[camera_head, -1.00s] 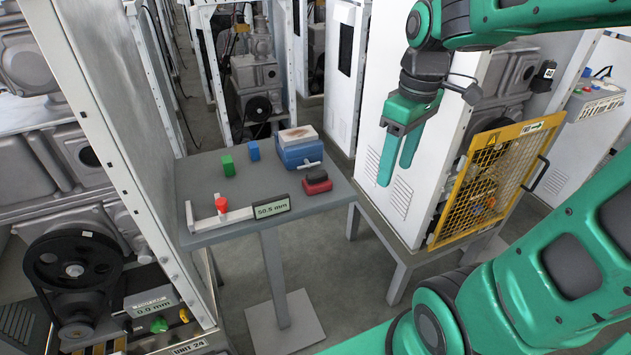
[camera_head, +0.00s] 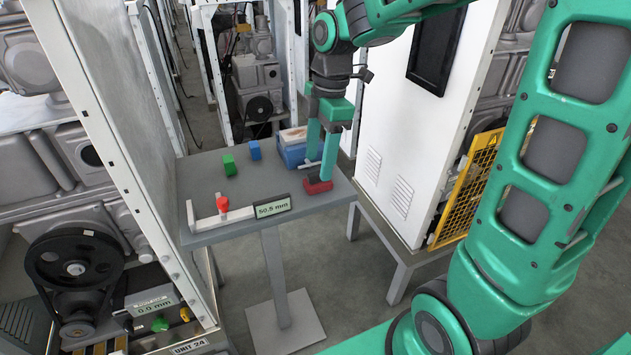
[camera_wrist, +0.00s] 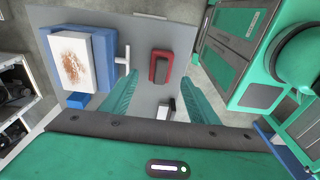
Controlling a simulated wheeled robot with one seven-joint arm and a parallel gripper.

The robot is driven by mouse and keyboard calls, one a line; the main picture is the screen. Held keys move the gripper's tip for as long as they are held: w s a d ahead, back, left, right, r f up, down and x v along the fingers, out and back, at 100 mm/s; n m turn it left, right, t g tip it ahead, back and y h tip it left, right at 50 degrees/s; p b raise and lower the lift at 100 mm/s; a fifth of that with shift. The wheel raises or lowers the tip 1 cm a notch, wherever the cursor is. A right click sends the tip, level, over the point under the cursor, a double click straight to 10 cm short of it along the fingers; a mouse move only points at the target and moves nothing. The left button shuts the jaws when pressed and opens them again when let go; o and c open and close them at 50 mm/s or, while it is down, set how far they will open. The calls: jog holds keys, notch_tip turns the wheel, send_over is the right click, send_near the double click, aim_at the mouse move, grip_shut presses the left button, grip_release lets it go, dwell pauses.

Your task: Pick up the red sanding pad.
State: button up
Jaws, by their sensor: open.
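The red sanding pad (camera_head: 317,188) lies at the right end of the grey table, partly hidden by my fingers in the head view. In the wrist view the red pad (camera_wrist: 159,57) has a dark top and lies just beyond the fingertips, roughly centred between them. My gripper (camera_head: 320,168) points down over the pad. In the wrist view my gripper (camera_wrist: 158,80) has its two green fingers wide apart with nothing between them.
A blue box (camera_head: 291,153) with a rust-stained pale top stands close beside the pad, its grey T-handle (camera_wrist: 123,48) towards my left finger. A green block (camera_head: 229,165), a small blue block (camera_head: 254,150) and a gauge with display (camera_head: 271,208) share the table (camera_head: 205,177).

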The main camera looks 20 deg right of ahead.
aim_at(318, 173)
jog(key=shift+a+f, duration=0.2)
jog(key=shift+f, duration=2.4)
jog(key=c, duration=1.1)
